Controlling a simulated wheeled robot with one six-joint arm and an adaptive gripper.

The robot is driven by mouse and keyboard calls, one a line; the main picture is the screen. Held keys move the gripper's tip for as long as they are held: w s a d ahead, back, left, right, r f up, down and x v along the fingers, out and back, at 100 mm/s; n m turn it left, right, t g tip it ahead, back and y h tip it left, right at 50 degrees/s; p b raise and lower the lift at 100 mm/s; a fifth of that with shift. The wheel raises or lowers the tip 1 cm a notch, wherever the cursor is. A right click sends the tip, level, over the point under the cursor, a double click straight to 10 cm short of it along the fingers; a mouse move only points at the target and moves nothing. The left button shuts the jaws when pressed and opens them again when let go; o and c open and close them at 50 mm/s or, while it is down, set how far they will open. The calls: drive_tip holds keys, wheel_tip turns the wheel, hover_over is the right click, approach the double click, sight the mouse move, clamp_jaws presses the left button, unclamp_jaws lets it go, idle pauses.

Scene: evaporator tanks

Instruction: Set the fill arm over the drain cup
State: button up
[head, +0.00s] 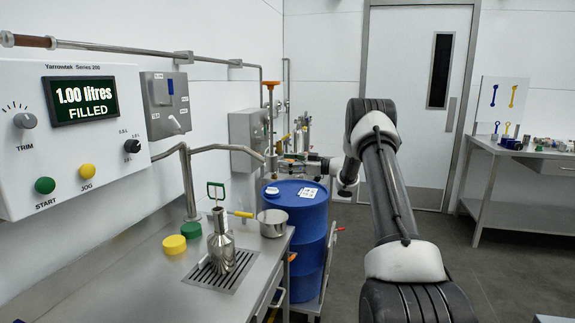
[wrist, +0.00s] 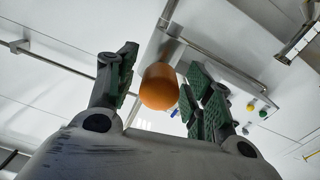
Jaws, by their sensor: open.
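The fill arm (head: 215,149) is a bent steel pipe rising from the bench and reaching right, its outer end close to my gripper. My gripper (head: 284,161) is small in the head view, above the blue drum. In the wrist view my gripper (wrist: 158,92) is open, with an orange rounded knob (wrist: 159,87) showing between its fingers; contact cannot be told. A round steel cup (head: 272,224), perhaps the drain cup, is at the bench's right edge, below the fill arm's end. A steel vessel with a green handle (head: 221,245) stands upright on the drain grate (head: 195,272).
A blue drum (head: 297,235) stands right of the bench. The control panel (head: 75,135) reads "1.00 litres FILLED". Yellow (head: 174,245) and green (head: 191,230) caps lie left of the vessel. An orange-topped upright rod (head: 270,86) stands behind. Floor is clear before the door.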

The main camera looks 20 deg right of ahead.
drive_tip(key=v, duration=1.2)
